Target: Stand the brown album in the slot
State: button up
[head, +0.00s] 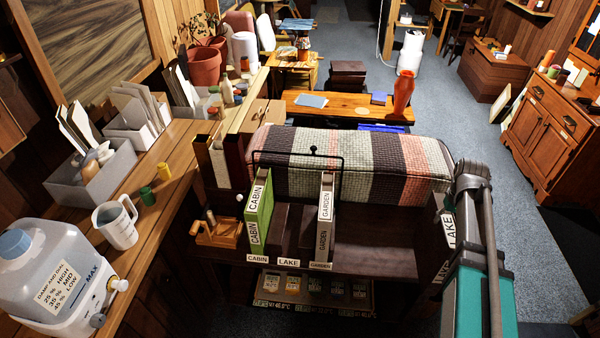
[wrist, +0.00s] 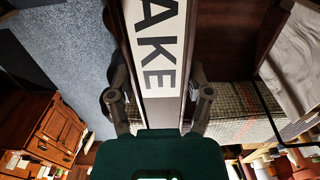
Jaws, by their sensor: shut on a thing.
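The brown album (wrist: 160,50) has a white spine label reading LAKE and is held between the fingers of my gripper (wrist: 160,100) in the wrist view. In the head view the album (head: 448,232) is at the right end of the shelf, partly hidden by my arm; my fingertips are hidden there. The shelf label LAKE (head: 288,262) marks the dark slot (head: 289,228) between the green CABIN album (head: 259,220) and the grey GARDEN album (head: 325,218). My gripper is well to the right of that slot.
A striped blanket roll (head: 350,165) lies behind the shelf, with a thin black wire frame (head: 298,150) in front of it. The shelf right of GARDEN is bare (head: 385,240). A wooden bench with a humidifier (head: 60,270) and jug (head: 116,225) runs along the left.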

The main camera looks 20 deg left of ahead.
aim_at(434, 244)
jog(key=shift+f+b, duration=0.95)
jog(key=shift+f, duration=0.4)
jog(key=shift+a, duration=0.15)
